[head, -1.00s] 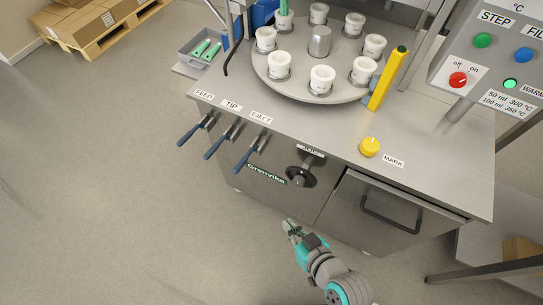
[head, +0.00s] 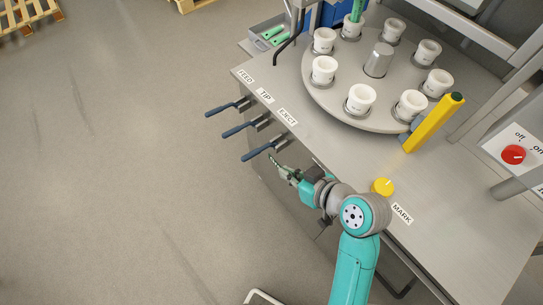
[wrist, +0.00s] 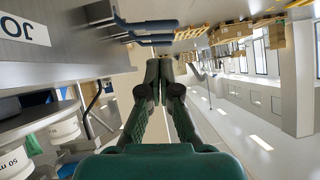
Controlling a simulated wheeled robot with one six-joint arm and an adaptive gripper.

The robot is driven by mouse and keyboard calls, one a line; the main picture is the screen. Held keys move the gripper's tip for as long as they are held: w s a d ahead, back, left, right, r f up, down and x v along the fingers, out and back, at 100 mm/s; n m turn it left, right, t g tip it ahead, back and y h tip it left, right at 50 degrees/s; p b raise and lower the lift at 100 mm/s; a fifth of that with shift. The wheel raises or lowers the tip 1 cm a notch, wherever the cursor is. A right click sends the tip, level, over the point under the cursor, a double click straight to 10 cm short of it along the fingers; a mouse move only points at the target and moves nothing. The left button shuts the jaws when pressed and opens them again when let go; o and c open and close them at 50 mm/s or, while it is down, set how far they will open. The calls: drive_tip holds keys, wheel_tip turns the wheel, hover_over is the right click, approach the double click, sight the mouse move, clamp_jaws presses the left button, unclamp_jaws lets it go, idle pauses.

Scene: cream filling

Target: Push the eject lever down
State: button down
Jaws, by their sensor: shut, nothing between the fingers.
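The eject lever (head: 264,149) has a dark blue handle. It sticks out from the front edge of the steel machine, below the EJECT label (head: 287,117), and its handle slants down to the left. My gripper (head: 276,168) is shut and empty. In the head view it appears just below the eject lever, near the machine's front. In the wrist view the shut fingertips (wrist: 165,64) are in the middle, and blue lever handles (wrist: 151,25) show above them with a visible gap. No contact is seen; the exact distance cannot be told.
The tip lever (head: 246,127) and feed lever (head: 228,107) stand beside the eject lever. A yellow knob (head: 382,187) sits on the machine top near my arm. A round turntable (head: 318,92) carries several white cups. The floor (head: 130,190) to the left is clear.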

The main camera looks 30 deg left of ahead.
sight(253, 156)
drive_tip(key=shift+r, duration=0.1)
drive_tip(key=shift+w, duration=0.1)
drive_tip(key=x, duration=1.4)
idle(0.4)
